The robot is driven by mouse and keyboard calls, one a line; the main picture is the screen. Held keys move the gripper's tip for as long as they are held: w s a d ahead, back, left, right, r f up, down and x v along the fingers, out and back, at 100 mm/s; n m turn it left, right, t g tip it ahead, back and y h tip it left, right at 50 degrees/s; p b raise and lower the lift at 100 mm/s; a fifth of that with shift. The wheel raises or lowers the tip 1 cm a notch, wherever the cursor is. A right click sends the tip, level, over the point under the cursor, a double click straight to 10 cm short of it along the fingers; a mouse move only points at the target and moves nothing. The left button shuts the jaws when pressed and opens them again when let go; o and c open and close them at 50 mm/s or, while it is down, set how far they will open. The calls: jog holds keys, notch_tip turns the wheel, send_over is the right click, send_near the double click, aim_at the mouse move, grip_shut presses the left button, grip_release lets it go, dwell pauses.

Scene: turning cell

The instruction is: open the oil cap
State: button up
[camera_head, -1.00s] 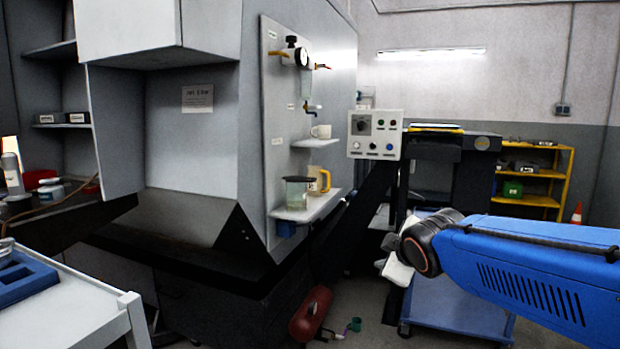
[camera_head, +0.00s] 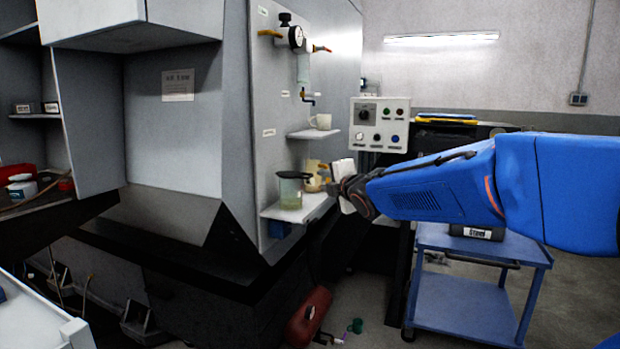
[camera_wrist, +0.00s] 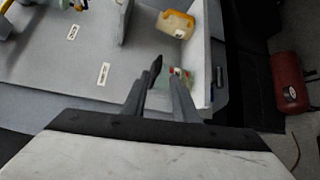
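I cannot pick out the oil cap with certainty. An air unit on the machine's grey side panel has a round gauge (camera_head: 296,37), a black knob (camera_head: 285,19) and a clear bowl (camera_head: 304,68). Below it, a glass beaker of greenish liquid (camera_head: 291,191) stands on the lower shelf (camera_head: 300,211), beside a cream jug with a yellow handle (camera_head: 312,177). My gripper (camera_wrist: 164,68) points at this shelf. Its two dark fingers stand apart with nothing seen gripped. The beaker (camera_wrist: 190,77) lies beyond the fingers, partly hidden, and the jug (camera_wrist: 175,23) is past the tips.
A white mug (camera_head: 321,121) stands on the upper shelf (camera_head: 313,134). A control box (camera_head: 379,124) is behind my wrist. A red tank (camera_head: 308,317) lies on the floor below the shelves. A blue cart (camera_head: 467,300) stands at the right.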

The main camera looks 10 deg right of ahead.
aim_at(310, 175)
jog(key=x, duration=1.3)
jog(key=shift+a, duration=0.1)
jog(key=shift+s, duration=0.1)
grip_shut()
